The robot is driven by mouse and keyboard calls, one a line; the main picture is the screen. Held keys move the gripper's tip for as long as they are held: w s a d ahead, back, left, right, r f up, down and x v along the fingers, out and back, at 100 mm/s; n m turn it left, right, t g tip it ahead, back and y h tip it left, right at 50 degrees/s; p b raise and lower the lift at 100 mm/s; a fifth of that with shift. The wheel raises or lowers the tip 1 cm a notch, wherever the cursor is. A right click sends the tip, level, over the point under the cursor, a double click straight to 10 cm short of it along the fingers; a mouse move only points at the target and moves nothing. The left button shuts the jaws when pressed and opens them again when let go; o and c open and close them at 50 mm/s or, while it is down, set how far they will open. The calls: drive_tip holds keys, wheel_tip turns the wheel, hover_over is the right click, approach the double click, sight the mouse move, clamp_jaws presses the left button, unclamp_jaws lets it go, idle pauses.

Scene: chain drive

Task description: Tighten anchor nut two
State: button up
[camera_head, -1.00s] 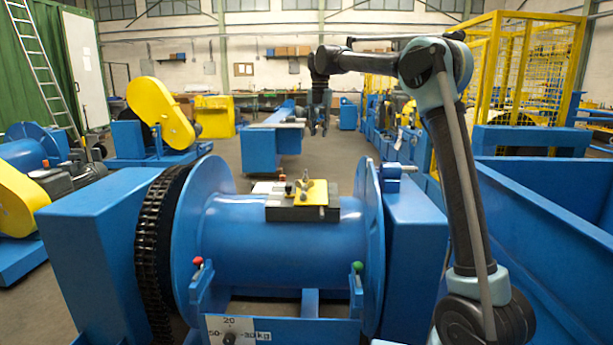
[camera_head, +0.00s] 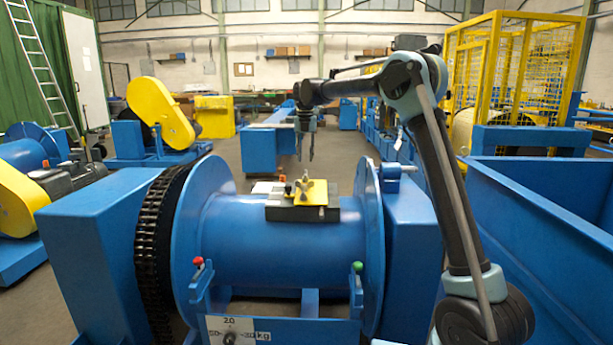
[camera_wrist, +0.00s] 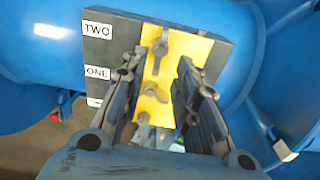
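A yellow plate (camera_wrist: 188,50) lies on a dark block (camera_wrist: 112,48) on top of the blue drum (camera_head: 285,240). The block carries white labels "TWO" (camera_wrist: 99,29) and "ONE" (camera_wrist: 97,73). In the wrist view a grey wing nut (camera_wrist: 160,50) stands on the plate beside "TWO", and another wing nut (camera_wrist: 153,89) beside "ONE". A further metal piece (camera_wrist: 144,128) shows lower down, partly hidden between my fingers. My gripper (camera_head: 306,157) hangs pointing down above the plate, apart from it. In the wrist view my gripper (camera_wrist: 161,66) is open, with nothing held between its fingers.
The drum's flange (camera_head: 371,240) rises right of the block, and a chain (camera_head: 155,255) runs at the left. Red (camera_head: 198,262) and green (camera_head: 357,267) knobs stand in front. A blue trough (camera_head: 545,235) is at the right.

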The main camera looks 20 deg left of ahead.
sight(305, 177)
wheel_tip(305, 177, down, 8)
drive_tip(key=shift+f, duration=0.1)
idle(0.4)
clamp_jaws()
